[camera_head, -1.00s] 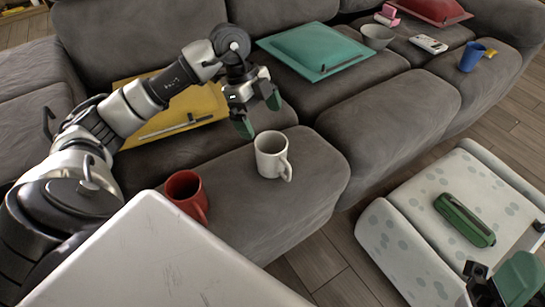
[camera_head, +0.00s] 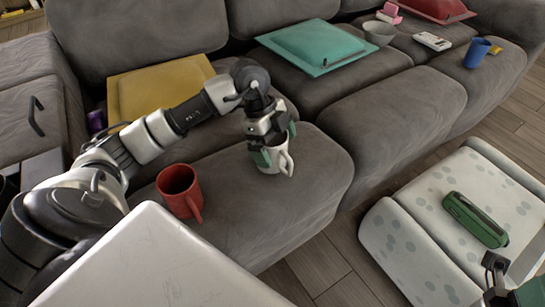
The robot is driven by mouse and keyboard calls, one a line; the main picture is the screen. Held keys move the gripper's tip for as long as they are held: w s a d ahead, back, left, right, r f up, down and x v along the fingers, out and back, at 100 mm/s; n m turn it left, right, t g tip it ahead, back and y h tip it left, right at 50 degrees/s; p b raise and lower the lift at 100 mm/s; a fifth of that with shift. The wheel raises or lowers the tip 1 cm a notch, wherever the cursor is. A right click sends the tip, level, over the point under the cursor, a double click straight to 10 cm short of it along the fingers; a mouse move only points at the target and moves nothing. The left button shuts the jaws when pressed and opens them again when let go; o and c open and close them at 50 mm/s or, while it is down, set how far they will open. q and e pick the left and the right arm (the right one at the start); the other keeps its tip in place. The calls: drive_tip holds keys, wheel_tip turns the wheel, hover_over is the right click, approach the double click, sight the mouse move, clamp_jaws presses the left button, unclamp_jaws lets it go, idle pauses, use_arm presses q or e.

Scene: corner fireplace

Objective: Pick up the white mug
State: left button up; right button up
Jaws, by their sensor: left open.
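The white mug (camera_head: 277,163) stands upright on the front of the grey sofa seat, with its handle towards the lower right. My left gripper (camera_head: 276,146) is open at the mug from above, with one green fingertip on each side of its upper part. The fingers hide part of the rim, and I cannot tell whether they touch it. My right gripper (camera_head: 496,281) shows only in part at the lower right corner, away from the mug; its jaws are unclear.
A red mug (camera_head: 179,191) stands left of the white mug on the sofa. A white surface (camera_head: 150,265) fills the lower left. A green case (camera_head: 474,220) lies on the spotted seat (camera_head: 405,235) at right. A teal cushion (camera_head: 315,46) and a grey bowl (camera_head: 379,33) are further back.

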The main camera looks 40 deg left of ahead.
use_arm(q)
drive_tip(key=c, duration=1)
drive_tip(key=shift+r, duration=0.15)
drive_tip(key=shift+c, duration=0.2)
